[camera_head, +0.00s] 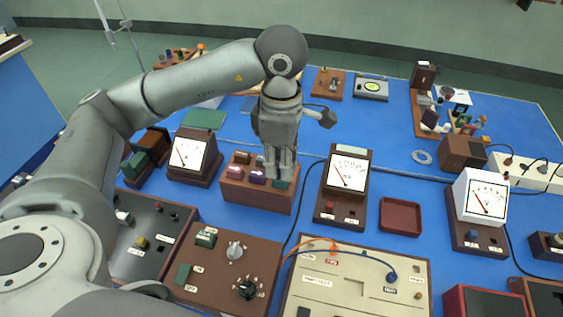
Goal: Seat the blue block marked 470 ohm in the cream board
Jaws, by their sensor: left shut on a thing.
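The cream board (330,292) lies at the front centre, with an orange lead and a blue lead on it and a small dark-edged recess near its middle. A brown wooden rack (257,196) stands behind it to the left and holds several small blocks, among them purple ones (258,175). My left gripper (281,178) points down at the rack's right end. It is shut on a block there, mostly hidden by the fingers. I cannot read its mark or be sure of its colour. My right gripper is not in view.
A meter (347,176) on a brown stand is right of the rack, and another meter (189,153) is left of it. An empty dark red tray (400,216) lies behind the board's right side. A brown knob box (225,262) adjoins the board's left.

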